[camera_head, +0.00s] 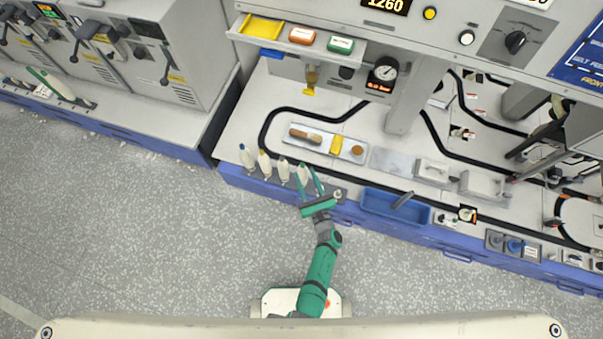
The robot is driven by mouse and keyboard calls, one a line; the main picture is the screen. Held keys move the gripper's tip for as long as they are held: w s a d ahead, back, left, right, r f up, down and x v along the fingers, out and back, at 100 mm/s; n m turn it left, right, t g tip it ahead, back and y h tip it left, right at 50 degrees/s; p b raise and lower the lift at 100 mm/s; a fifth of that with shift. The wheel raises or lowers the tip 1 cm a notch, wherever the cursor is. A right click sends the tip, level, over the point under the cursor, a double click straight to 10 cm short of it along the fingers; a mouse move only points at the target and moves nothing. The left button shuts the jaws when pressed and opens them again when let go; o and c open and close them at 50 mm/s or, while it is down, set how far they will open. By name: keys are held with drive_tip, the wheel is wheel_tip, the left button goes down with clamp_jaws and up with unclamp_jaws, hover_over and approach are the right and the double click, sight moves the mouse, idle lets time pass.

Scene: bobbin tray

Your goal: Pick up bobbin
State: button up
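Several pale, cone-like bobbins stand in a row along the bench's front edge. The leftmost (246,158) has a blue top, the second (264,164) a yellowish one, and a third pale bobbin (283,169) stands to their right. The rightmost bobbin (303,174) is at my gripper (307,174). My gripper is green, with its two fingers spread apart and pointing toward the bench. That bobbin shows between the fingers or just behind them; whether they touch it I cannot tell. Part of it is hidden by the fingers.
A light tray (312,150) with brown tools and a yellow piece lies behind the bobbins. A blue bin (372,213) sits to the right of my gripper. A black hose (267,132) runs across the bench. A grey machine stands at the left. The speckled floor (150,240) is clear.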

sight(303, 167)
drive_tip(key=x, duration=0.4)
drive_tip(key=shift+w+d+f, duration=0.1)
drive_tip(key=shift+w+d, duration=0.15)
drive_tip(key=shift+w, duration=0.1)
drive_tip(key=shift+w+a, duration=0.25)
drive_tip(key=shift+w, duration=0.15)
clamp_jaws()
